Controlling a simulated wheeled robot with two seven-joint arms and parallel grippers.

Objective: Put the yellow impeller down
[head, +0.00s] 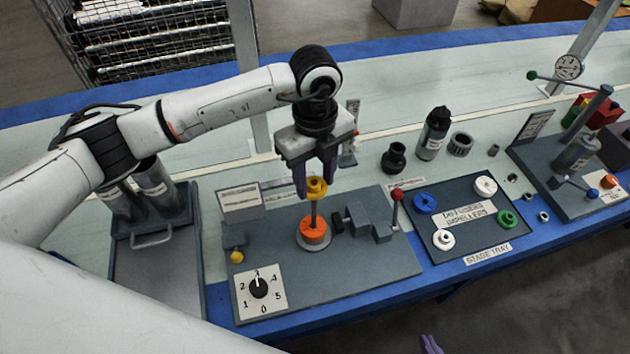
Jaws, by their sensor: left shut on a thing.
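My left gripper (315,190) points down and is shut on the yellow impeller (317,187). The yellow impeller is at the upper end of a thin upright shaft (313,212) on the grey assembly plate (370,270). I cannot tell whether it is around the shaft or just above it. An orange impeller (313,231) sits around the foot of the shaft, clearly below the yellow one. My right gripper (430,345) shows only as purple fingertips at the bottom edge, away from the plate; the remainder is out of frame.
The stage tray (458,248) to the right holds blue (425,203), green (509,218) and white (443,239) impellers. A dial (259,288) is at the front left. A bottle (433,133) and black fittings stand behind.

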